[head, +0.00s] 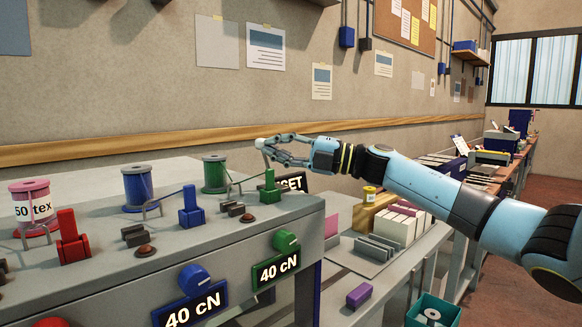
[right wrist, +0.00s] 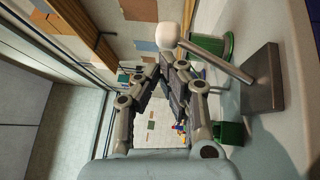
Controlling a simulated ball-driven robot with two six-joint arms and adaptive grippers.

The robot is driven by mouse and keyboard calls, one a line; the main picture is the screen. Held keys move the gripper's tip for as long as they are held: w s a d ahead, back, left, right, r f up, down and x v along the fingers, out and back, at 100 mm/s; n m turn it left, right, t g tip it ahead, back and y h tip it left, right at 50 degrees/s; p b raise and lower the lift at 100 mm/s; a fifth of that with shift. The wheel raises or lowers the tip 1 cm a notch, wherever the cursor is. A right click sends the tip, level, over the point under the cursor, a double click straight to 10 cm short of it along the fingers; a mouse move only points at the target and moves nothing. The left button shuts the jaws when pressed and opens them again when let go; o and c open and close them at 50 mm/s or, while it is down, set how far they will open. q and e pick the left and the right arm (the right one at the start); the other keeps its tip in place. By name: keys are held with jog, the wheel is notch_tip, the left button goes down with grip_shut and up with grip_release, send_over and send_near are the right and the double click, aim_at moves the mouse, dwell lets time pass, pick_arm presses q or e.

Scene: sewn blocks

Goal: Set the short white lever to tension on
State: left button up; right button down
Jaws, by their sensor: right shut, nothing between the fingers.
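The short white lever shows in the right wrist view as a white ball knob (right wrist: 168,36) on a grey rod, which rises from a dark grey plate (right wrist: 265,80). In the head view its white knob (head: 261,143) is at the far edge of the grey machine top (head: 240,232), just left of my right fingertips. My right gripper (head: 272,149) is shut with nothing between its fingers, beside the lever knob. The fingers also show in the right wrist view (right wrist: 172,72); whether they touch the knob I cannot tell. My left gripper is out of view.
Red, blue and green spools (head: 214,174) stand on the machine, with red, blue (head: 191,206) and green (head: 270,187) clamps in front. Blue and green knobs (head: 286,241) with "40 cN" displays are on the front. A partly hidden "SET" sign (head: 293,183) stands behind.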

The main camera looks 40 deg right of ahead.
jog(key=shift+w+a, duration=0.1)
jog(key=shift+w, duration=0.25)
jog(key=shift+r, duration=0.15)
jog(key=shift+w+r, duration=0.1)
jog(key=shift+w, duration=0.05)
jog(key=shift+w, duration=0.1)
